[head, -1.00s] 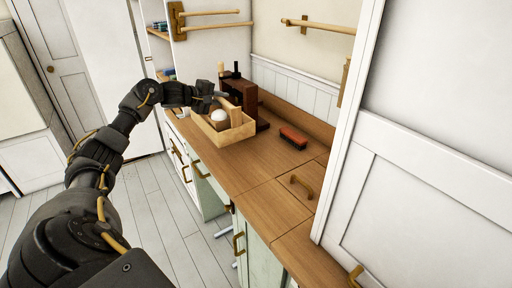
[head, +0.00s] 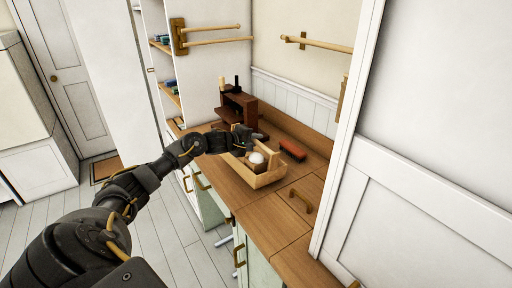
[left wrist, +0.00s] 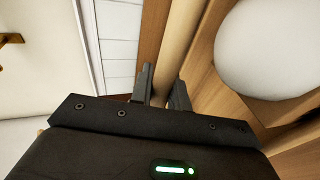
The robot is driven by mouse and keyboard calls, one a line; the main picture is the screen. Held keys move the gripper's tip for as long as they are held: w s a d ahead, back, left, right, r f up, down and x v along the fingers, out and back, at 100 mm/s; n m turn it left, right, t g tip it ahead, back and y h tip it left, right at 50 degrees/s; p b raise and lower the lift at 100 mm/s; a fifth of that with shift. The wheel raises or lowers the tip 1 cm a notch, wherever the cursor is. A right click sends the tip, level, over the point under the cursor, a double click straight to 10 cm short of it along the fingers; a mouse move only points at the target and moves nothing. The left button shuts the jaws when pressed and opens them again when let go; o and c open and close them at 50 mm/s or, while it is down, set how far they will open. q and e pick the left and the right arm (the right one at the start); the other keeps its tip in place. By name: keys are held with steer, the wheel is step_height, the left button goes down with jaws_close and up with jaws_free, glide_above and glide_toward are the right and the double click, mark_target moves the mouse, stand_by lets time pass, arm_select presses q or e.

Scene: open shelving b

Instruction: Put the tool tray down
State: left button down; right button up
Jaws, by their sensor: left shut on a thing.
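The wooden tool tray (head: 268,181) is at the front part of the wooden counter, with a white round thing (head: 256,158) inside. My left gripper (head: 250,140) is shut on the tray's round handle bar. In the left wrist view the handle (left wrist: 178,45) runs between the two fingers (left wrist: 163,92), and the white round thing (left wrist: 275,45) is close on the right. I cannot tell whether the tray's underside touches the counter. My right gripper is not in view.
The counter (head: 235,190) holds a red-brown brush (head: 293,149) behind the tray and a dark wooden rack (head: 238,106) at the far end. A wooden handle (head: 301,200) is on the counter, nearer. A white panel (head: 425,150) stands at right. Wall rails (head: 325,46) are above.

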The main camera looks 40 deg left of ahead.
arm_select(q)
step_height(320, 180, down, 2)
steer(key=shift+w+d+f+p, duration=0.1)
steer(key=shift+f+p, duration=0.05)
steer(key=shift+p, duration=0.3)
steer(key=shift+f, duration=0.45)
steer(key=c, duration=1.7)
jaws_free()
steer(key=shift+s+f, duration=0.15)
steer(key=shift+s, duration=0.05)
steer(key=shift+c, duration=0.2)
steer(key=o, duration=0.4)
steer(key=shift+w, duration=0.2)
step_height(320, 180, up, 3)
steer(key=b, duration=0.1)
glide_above(237, 163)
steer(key=shift+r, duration=0.2)
steer(key=shift+v, duration=0.95)
